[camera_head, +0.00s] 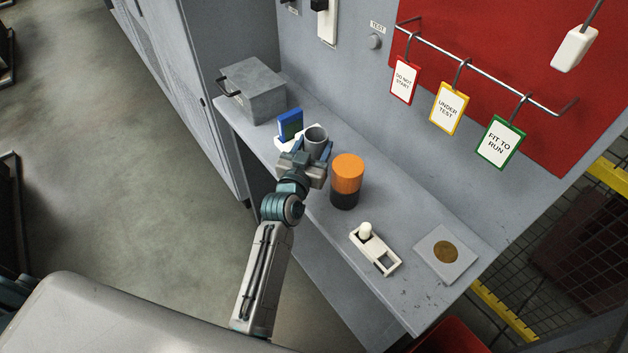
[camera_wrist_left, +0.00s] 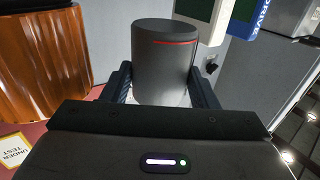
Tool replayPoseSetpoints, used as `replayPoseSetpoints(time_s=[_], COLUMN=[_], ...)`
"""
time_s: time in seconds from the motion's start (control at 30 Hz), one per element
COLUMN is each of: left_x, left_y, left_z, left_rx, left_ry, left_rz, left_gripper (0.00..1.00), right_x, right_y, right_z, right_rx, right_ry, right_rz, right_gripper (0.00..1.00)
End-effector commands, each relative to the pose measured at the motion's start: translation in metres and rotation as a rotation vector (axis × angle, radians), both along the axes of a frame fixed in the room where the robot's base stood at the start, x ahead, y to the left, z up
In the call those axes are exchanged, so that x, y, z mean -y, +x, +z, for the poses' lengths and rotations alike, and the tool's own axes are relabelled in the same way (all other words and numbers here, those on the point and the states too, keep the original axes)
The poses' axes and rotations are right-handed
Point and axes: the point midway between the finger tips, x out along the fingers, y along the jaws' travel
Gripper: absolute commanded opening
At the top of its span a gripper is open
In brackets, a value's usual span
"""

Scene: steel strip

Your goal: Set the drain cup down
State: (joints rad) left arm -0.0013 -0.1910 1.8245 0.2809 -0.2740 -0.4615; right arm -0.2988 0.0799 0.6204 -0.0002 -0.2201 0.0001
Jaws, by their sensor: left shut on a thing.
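The drain cup (camera_head: 317,137) is a small grey cup, upright and open at the top, over the grey shelf (camera_head: 398,287). My left gripper (camera_head: 306,160) is shut on it, with one finger on each side. In the left wrist view the dark grey cup (camera_wrist_left: 165,58) with a thin red line sits between the fingers (camera_wrist_left: 165,85). The gripper and arm hide its lower part in the head view. I cannot tell whether its base touches the surface below. My right gripper is not in view.
An orange and black cylinder (camera_head: 347,181) stands close on the right. A white holder (camera_head: 375,250), a plate with a brass disc (camera_head: 446,255) and a grey box (camera_head: 254,91) are also on the shelf.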

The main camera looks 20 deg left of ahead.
Motion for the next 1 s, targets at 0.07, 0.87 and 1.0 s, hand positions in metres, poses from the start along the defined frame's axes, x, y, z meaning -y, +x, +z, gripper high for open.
replayPoseSetpoints(time_s=[0.07,0.87,1.0], left_x=[0.0,0.0,0.0], left_y=[0.0,-0.001,-0.001], left_z=[-0.025,-0.091,-0.091], left_rx=[0.0,0.001,0.001], left_ry=[0.001,0.0,0.0], left_rz=[0.0,0.001,0.0], left_gripper=[0.26,0.26,0.26], right_x=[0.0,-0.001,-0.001], right_y=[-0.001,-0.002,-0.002], right_z=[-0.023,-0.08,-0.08], right_rx=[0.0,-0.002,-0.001], right_ry=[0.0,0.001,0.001], right_rz=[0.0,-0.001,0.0], right_gripper=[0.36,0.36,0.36])
